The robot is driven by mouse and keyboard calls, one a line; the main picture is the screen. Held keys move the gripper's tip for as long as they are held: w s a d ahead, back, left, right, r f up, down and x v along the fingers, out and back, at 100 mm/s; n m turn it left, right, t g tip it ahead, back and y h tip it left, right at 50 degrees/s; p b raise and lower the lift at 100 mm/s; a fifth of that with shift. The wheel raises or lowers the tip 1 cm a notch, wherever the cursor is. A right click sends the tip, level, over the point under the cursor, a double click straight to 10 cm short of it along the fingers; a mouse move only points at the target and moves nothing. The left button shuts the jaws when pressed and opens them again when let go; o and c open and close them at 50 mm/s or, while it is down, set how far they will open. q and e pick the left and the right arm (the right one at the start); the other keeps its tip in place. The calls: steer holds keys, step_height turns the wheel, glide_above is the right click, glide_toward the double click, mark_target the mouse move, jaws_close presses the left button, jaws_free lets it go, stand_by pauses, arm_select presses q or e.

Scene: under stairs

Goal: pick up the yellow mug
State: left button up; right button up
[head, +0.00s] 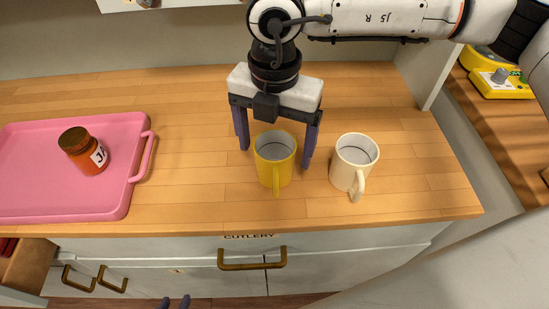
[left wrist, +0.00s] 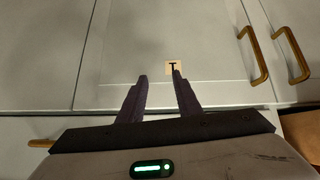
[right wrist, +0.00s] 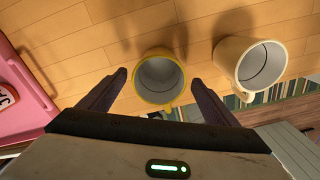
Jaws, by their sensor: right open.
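The yellow mug (head: 273,160) stands upright on the wooden counter, its handle toward the front edge. It also shows in the right wrist view (right wrist: 160,78). My right gripper (head: 276,163) is open above the counter, one finger to each side of the yellow mug. In the right wrist view the mug sits between the fingertips, with gaps visible on both sides. My left gripper (head: 175,302) is low in front of the cabinet, at the bottom edge of the head view. In the left wrist view its fingers (left wrist: 158,77) are apart with nothing between them.
A cream mug (head: 353,163) stands close to the right of my right gripper. A pink tray (head: 110,207) with an orange jar (head: 84,151) is at the left. Below are a drawer labelled CUTLERY (head: 205,248) and an open drawer (head: 27,264). The counter between tray and yellow mug is clear.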

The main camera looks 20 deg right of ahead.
mark_target(274, 150)
steer(key=shift+w+f+p, duration=0.1)
steer(key=shift+f+p, duration=0.55)
steer(key=shift+f, duration=2.1)
steer(key=shift+r, duration=0.1)
steer(key=c, duration=1.3)
